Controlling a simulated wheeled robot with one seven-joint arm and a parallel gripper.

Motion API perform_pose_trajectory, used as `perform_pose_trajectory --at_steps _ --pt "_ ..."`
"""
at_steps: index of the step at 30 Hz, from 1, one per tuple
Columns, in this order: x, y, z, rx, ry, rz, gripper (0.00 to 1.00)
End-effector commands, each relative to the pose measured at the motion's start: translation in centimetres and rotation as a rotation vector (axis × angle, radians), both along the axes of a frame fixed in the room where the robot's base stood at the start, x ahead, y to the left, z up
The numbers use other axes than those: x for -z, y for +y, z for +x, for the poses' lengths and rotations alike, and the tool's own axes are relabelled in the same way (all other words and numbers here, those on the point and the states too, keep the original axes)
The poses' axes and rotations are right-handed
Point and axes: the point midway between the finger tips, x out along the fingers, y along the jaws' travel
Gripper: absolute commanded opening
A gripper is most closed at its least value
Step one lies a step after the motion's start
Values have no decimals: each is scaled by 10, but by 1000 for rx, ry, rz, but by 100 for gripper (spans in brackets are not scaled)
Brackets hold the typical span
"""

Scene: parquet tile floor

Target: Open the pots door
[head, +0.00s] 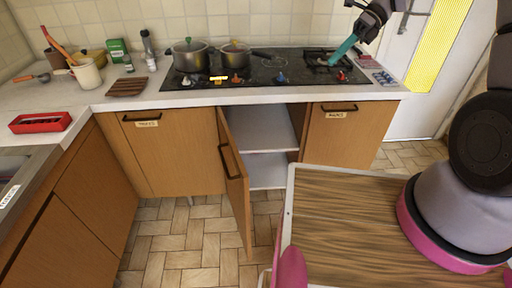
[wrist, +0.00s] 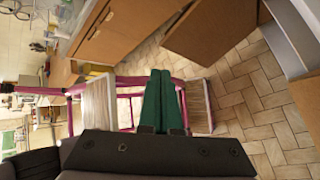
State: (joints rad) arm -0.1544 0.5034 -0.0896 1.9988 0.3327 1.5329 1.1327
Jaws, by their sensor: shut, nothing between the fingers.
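The middle cabinet door (head: 236,185) under the hob stands swung open toward me, and its dark handle (head: 229,161) faces left. Behind it the cabinet interior (head: 265,130) shows a pale shelf and looks empty. The left door (head: 180,155) and right door (head: 345,140) are closed, with small labels too blurred to read, so I cannot tell which is the pots door. My gripper (head: 333,62) has teal fingers held together, empty, above the hob's right side, apart from the doors. The wrist view shows the shut fingers (wrist: 163,76) and an open door (wrist: 212,38) beyond them.
Two pots (head: 189,54) (head: 234,53) stand on the black hob (head: 290,72). The counter (head: 120,97) holds a red tray (head: 40,122) and a utensil jar (head: 87,74). Tiled floor (head: 190,235) is clear left of the open door. A white exterior door (head: 405,45) is at right.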

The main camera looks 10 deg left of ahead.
Motion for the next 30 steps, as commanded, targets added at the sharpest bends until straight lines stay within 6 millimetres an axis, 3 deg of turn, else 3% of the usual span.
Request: perform_pose_trajectory --at_steps 1,7,14,24,30 --pt "23 8 4 49 105 -13 0" --pt "100 35 13 251 505 -88 0" --pt "200 61 4 458 965 -223 0" --pt "353 77 -49 715 1624 -503 0" --pt "411 76 -82 804 1875 -633 0"
